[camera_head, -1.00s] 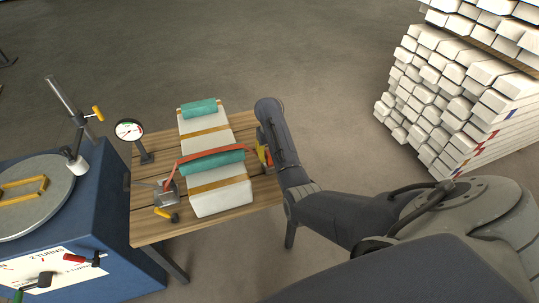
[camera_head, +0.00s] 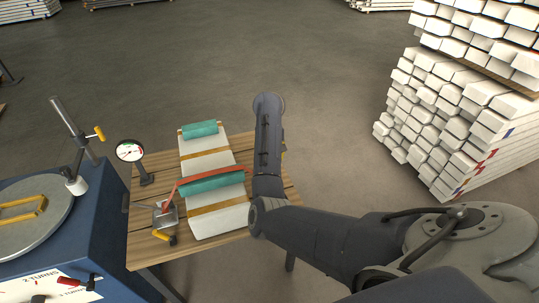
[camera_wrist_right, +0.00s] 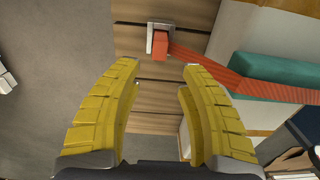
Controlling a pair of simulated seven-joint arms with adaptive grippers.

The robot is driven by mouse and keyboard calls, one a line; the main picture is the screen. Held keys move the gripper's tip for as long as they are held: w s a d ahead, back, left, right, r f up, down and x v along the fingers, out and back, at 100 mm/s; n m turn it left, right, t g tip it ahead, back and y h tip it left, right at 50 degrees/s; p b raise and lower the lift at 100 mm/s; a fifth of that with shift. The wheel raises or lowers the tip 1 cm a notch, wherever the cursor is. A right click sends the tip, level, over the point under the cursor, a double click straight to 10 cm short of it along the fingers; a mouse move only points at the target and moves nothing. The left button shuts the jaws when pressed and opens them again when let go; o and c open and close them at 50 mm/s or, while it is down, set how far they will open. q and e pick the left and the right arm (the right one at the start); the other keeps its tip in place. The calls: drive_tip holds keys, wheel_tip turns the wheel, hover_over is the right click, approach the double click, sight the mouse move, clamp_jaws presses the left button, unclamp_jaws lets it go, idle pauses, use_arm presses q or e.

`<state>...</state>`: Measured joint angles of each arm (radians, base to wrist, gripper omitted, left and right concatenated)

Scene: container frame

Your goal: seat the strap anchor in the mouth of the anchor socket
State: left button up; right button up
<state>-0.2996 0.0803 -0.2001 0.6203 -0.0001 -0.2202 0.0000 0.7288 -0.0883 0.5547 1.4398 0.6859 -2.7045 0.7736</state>
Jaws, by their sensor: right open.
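The strap anchor (camera_wrist_right: 161,46) is an orange-red block at the end of the red strap (camera_wrist_right: 235,82). In the right wrist view it sits at the grey metal anchor socket (camera_wrist_right: 151,36), between its sides; how deep it sits I cannot tell. My right gripper (camera_wrist_right: 161,67) has yellow fingers, spread apart and empty, with the anchor just beyond the fingertips and clear of them. In the head view the strap (camera_head: 203,176) crosses the white package, and my right arm hides the anchor and socket. Only a sliver of the right gripper's yellow shows there. My left gripper is not in view.
The white package (camera_head: 218,220) with teal pads lies on the wooden table (camera_head: 146,250). A metal ratchet (camera_head: 165,214) and a dial gauge (camera_head: 130,151) stand at its left. A blue turntable cabinet (camera_head: 90,230) is further left. Stacked white beams (camera_head: 430,120) stand right.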

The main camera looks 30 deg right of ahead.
drive_tip(key=shift+r, duration=1)
